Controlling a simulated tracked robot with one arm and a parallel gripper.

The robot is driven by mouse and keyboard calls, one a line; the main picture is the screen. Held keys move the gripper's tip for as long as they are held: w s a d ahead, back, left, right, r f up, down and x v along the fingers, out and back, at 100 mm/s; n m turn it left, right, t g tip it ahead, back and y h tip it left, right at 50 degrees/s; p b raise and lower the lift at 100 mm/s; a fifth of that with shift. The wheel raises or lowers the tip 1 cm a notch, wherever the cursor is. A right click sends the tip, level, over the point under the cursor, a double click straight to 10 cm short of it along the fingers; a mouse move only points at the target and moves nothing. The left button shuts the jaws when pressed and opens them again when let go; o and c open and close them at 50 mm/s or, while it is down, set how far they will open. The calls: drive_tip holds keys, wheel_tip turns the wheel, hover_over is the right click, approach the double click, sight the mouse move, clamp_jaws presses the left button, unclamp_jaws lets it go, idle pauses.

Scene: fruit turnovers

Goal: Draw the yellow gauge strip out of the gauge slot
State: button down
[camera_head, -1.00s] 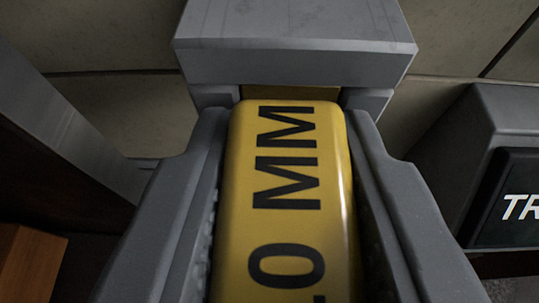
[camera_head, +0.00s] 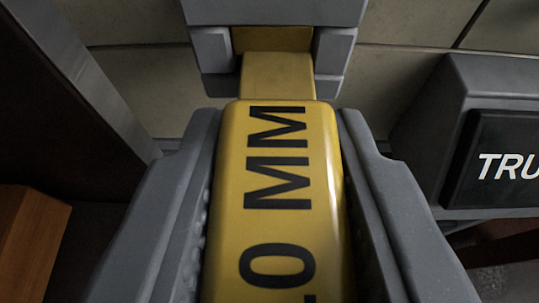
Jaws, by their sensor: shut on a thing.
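The yellow gauge strip (camera_head: 278,215) with black "MM" lettering lies lengthwise between the two grey fingers of my gripper (camera_head: 277,140). My gripper is shut on its thick handle part, one finger along each side. A thinner yellow tongue (camera_head: 278,76) runs from the far end of the handle up to the grey gauge slot block (camera_head: 275,12). The tongue's far end goes into the dark opening under the block, so that end is hidden. The near end of the strip is cut off by the bottom of the picture.
A grey housing (camera_head: 445,110) with a black panel reading "TRU" (camera_head: 508,165) stands at the right. A dark post with a grey edge (camera_head: 85,85) is at the left, with an orange-brown block (camera_head: 30,245) below it. A tiled wall (camera_head: 420,25) is behind.

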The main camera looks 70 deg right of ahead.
drive_tip(key=shift+s+a+f+b, duration=0.1)
drive_tip(key=shift+s+a+b, duration=0.2)
drive_tip(key=shift+a+b, duration=0.35)
drive_tip(key=shift+s+a+f+b, duration=0.1)
drive_tip(key=shift+s+a+b, duration=0.15)
drive_tip(key=shift+a+b, duration=0.4)
drive_tip(key=shift+s+a+r+b, duration=0.1)
drive_tip(key=shift+s+a+b, duration=0.2)
drive_tip(key=shift+a, duration=0.35)
drive_tip(key=shift+s+a+f+b, duration=0.15)
drive_tip(key=shift+a+b, duration=0.25)
drive_tip(key=shift+a, duration=0.25)
drive_tip(key=shift+s+a+r+b, duration=0.15)
drive_tip(key=shift+s+a+b, duration=0.15)
drive_tip(key=shift+a, duration=0.35)
